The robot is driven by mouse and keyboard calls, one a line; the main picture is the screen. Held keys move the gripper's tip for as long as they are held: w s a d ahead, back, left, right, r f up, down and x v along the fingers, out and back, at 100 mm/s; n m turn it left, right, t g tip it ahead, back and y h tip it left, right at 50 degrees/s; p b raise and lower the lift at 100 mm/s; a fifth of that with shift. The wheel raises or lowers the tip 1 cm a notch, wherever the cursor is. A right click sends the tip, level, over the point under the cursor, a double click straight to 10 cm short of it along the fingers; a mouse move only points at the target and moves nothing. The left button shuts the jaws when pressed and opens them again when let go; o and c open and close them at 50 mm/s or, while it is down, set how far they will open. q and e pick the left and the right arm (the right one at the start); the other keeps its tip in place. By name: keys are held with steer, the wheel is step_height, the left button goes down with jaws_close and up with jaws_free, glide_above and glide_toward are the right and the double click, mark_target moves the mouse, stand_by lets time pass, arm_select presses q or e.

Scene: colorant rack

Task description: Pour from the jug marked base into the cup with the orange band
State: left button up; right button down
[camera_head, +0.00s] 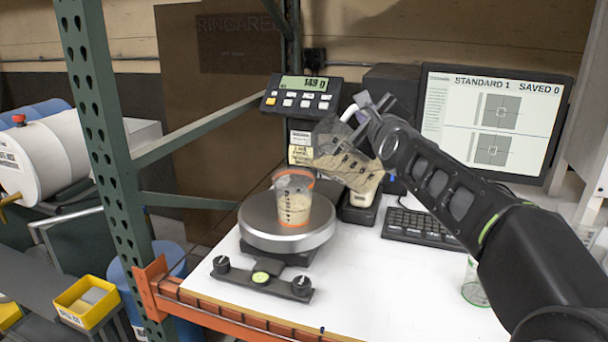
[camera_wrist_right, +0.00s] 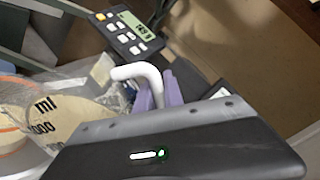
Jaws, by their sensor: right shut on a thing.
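The cup with the orange band (camera_head: 293,203) stands upright on the round pan of the scale (camera_head: 258,236). It holds beige contents. A clear jug (camera_head: 343,155) with beige contents is tilted toward the cup, above and to its right. My right gripper (camera_head: 358,108) is shut on the jug's white handle (camera_wrist_right: 142,75). In the wrist view the jug (camera_wrist_right: 52,112) shows volume marks, with part of the cup's orange rim at the left edge. I cannot make out a base mark or a stream. The scale display (camera_head: 305,83) appears to read 149 g. My left gripper is out of view.
A monitor (camera_head: 493,118) reading "STANDARD 1 SAVED 0" and a keyboard (camera_head: 422,228) stand at the back right. A green-rimmed clear cup (camera_head: 474,283) sits at the right. A green rack post (camera_head: 104,140) rises at the left. The white tabletop's front middle is clear.

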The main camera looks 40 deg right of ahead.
steer(key=shift+w+a+r+n+p, duration=0.15)
steer(key=shift+a+r+n+p, duration=0.25)
steer(key=shift+p, duration=0.35)
stand_by(2.2)
steer(key=shift+d+r, duration=0.1)
steer(key=f+m+b, duration=0.1)
steer(key=b, duration=0.1)
steer(key=d+f+m+b, duration=0.1)
steer(key=b, duration=0.1)
steer(key=s+d+f+m+b, duration=0.1)
steer(key=f+b, duration=0.1)
steer(key=shift+s+b, duration=0.1)
steer(key=shift+b, duration=0.25)
steer(key=shift+s+d, duration=0.1)
steer(key=shift+d, duration=0.15)
steer(key=shift+r+p, duration=0.3)
steer(key=shift+p, duration=0.05)
steer(key=shift+r, duration=0.15)
steer(key=shift+f+m, duration=0.2)
steer(key=shift+m, duration=0.1)
